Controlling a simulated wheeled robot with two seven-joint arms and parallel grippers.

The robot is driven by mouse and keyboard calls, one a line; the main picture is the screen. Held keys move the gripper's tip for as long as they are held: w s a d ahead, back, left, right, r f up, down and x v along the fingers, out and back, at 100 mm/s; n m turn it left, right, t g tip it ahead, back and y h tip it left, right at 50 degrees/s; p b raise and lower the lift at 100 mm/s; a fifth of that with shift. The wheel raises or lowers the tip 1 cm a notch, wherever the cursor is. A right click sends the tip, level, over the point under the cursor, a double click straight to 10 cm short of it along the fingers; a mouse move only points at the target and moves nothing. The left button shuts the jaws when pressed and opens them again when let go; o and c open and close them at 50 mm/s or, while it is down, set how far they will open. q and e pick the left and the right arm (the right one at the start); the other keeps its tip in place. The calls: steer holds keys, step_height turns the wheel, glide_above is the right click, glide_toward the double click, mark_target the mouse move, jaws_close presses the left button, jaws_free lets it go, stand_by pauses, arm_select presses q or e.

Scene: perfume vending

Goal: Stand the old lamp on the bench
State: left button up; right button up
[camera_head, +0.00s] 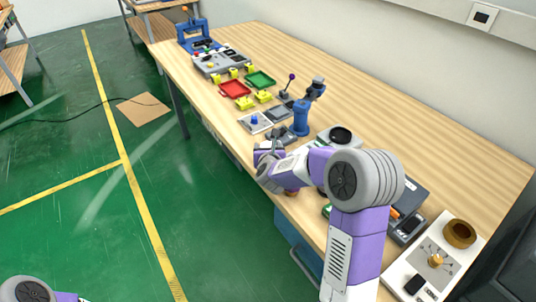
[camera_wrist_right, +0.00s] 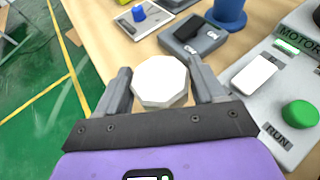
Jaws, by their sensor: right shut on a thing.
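A pale, many-sided thing (camera_wrist_right: 160,80), which I take to be the old lamp, sits between the fingers of my right gripper (camera_wrist_right: 160,88) in the right wrist view. The jaws are shut on it. Its flat top faces the camera; its lower part is hidden. In the head view my right gripper (camera_head: 268,153) is at the front edge of the wooden bench (camera_head: 450,130), and my arm covers much of the area around it. I cannot tell whether the lamp touches the bench. My left gripper is out of view.
Close ahead are a blue-knob plate (camera_wrist_right: 138,20), a switch box (camera_wrist_right: 193,36) and a blue cylinder (camera_head: 301,117). A motor box (camera_wrist_right: 275,85) with a green RUN button stands to the right. Red (camera_head: 235,88) and green (camera_head: 260,80) trays lie farther back. The bench's wall side has clear room.

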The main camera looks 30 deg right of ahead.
steer(key=shift+f, duration=0.7)
steer(key=shift+r, duration=0.1)
steer(key=shift+b, duration=0.3)
steer(key=o, duration=1.1)
